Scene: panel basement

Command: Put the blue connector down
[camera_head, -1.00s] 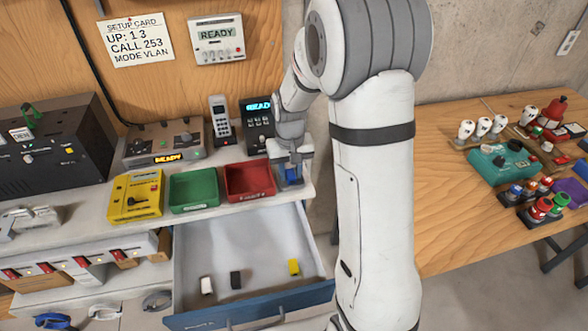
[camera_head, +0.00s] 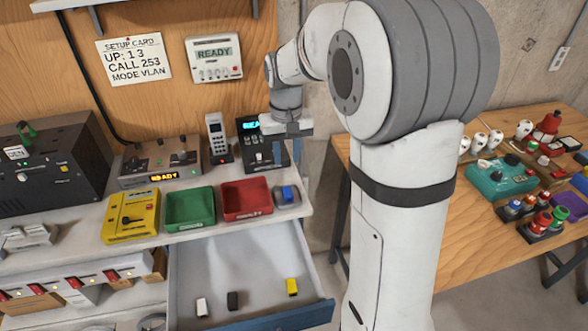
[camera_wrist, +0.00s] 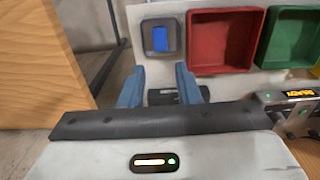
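The blue connector (camera_head: 287,193) sits on a small grey tray (camera_head: 281,200) at the right end of the shelf, beside the red bin. In the wrist view the blue connector (camera_wrist: 160,38) lies within the grey tray (camera_wrist: 146,50), ahead of my fingertips. My gripper (camera_head: 287,152) is raised above and behind the connector, apart from it. In the wrist view my gripper (camera_wrist: 158,86) has its two blue fingers spread with nothing held between them.
A red bin (camera_head: 245,212), a green bin (camera_head: 190,224) and a yellow box (camera_head: 131,232) stand in a row on the shelf. The open drawer (camera_head: 297,318) below holds small white, black and yellow blocks. A phone and a black device stand behind.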

